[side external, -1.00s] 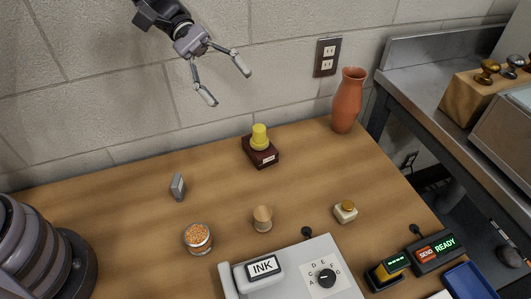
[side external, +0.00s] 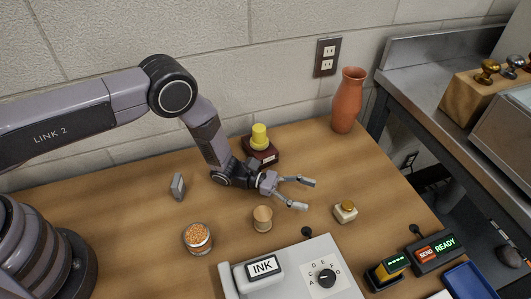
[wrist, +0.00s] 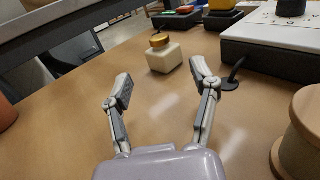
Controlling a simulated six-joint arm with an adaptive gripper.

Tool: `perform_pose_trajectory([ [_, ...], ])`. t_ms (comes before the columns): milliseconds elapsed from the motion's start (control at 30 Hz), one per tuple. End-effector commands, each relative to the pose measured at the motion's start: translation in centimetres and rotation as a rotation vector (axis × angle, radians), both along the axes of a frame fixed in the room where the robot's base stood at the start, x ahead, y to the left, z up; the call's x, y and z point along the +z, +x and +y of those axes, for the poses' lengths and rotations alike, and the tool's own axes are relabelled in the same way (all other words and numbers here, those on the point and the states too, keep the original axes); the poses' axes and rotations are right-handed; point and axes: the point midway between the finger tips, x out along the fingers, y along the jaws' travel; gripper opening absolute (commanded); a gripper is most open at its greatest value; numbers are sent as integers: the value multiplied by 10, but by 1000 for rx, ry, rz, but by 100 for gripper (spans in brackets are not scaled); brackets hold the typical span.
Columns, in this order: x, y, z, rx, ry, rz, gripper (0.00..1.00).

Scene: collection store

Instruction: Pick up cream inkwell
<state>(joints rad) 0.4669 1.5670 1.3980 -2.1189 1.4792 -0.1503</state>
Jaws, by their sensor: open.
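The cream inkwell (side external: 345,213) is a small squarish bottle with a gold cap. It stands upright on the wooden table, right of my gripper (side external: 303,193) in the side view. My gripper is low over the table, open and empty, its fingers pointing toward the inkwell with a gap between. In the wrist view the inkwell (wrist: 164,55) stands ahead of the open fingertips (wrist: 158,85), between their lines and fully visible.
A wooden spool (side external: 262,219) stands close beside my gripper, and the grey INK machine (side external: 300,272) is in front. A maroon block with a yellow top (side external: 260,150) and an orange vase (side external: 347,102) stand behind. A jar of orange bits (side external: 198,238) is left.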

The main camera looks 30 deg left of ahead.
Motion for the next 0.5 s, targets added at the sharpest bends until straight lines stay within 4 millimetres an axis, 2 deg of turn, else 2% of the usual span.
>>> perform_pose_trajectory([
  [33, 0, 0, -12, -4, 0, -2, 60],
  [133, 0, 2, -29, -3, 0, -2, 60],
  [367, 1, 4, -48, -1, 1, 0, 60],
  [500, 3, 5, -67, -3, 0, -2, 60],
])
